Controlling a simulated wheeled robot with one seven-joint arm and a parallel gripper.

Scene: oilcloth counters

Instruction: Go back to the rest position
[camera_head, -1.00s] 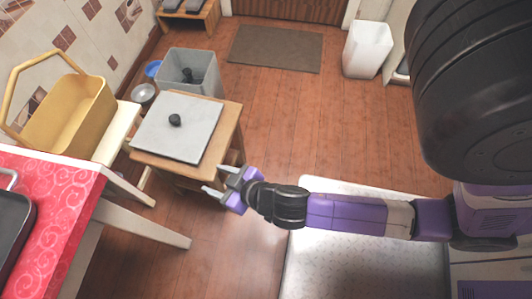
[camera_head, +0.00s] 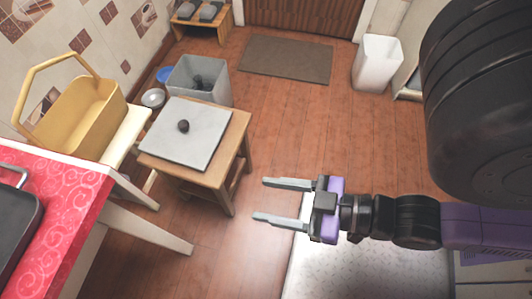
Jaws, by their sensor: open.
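My gripper (camera_head: 283,202) is open and empty. Its two grey fingers point left, over the wooden floor and the left edge of a pale patterned surface. It is apart from the small wooden table (camera_head: 238,150), to the right of it. A grey slab (camera_head: 205,151) lies on that table with a small dark round object (camera_head: 183,126) on it.
A grey bin (camera_head: 215,88) with dark contents stands behind the small table. A yellow basket (camera_head: 75,130) sits on a pale stand at left, beside a red-covered counter (camera_head: 85,190). A white bin (camera_head: 377,62) and a brown mat (camera_head: 287,58) are farther back.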

